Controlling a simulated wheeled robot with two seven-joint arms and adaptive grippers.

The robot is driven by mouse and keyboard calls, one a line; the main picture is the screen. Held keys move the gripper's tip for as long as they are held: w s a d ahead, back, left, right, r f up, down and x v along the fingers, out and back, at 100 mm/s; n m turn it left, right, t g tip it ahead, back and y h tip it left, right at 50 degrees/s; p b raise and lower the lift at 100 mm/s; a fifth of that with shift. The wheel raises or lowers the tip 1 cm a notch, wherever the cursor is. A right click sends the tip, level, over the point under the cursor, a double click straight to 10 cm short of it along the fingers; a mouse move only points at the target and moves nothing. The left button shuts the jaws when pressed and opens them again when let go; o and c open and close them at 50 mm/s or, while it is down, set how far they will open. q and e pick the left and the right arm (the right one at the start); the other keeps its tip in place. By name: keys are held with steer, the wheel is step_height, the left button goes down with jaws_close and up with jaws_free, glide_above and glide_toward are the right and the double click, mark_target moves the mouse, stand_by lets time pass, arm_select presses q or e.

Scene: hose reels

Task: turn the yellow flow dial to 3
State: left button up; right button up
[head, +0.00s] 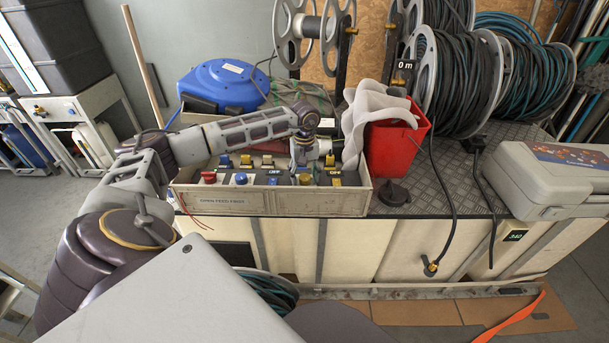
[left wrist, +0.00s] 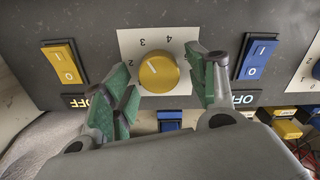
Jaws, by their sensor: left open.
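The yellow flow dial (left wrist: 159,73) sits on a white plate (left wrist: 128,40) with the figures 2, 3 and 4 showing beside it. A small mark on the knob seems to lie on the side toward 2 and 3, but I cannot read it surely. My left gripper (left wrist: 165,88) is open, with one green-padded finger on each side of the dial; I see gaps between pads and knob. In the head view my left gripper (head: 304,158) points down over the control box (head: 220,203), and the dial (head: 305,180) shows just below it. My right gripper is not in view.
A yellow rocker switch (left wrist: 64,63) and a blue rocker switch (left wrist: 257,59) flank the dial closely. A red emergency knob (head: 208,177) and blue knob (head: 241,179) are left on the box. A red bin (head: 393,150) with pale cloth stands close on the right.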

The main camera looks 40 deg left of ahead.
mark_target(304, 176)
arm_select(q)
step_height(304, 176, up, 12)
stand_by(0.9)
steer(key=shift+s+f, duration=0.1)
stand_by(0.6)
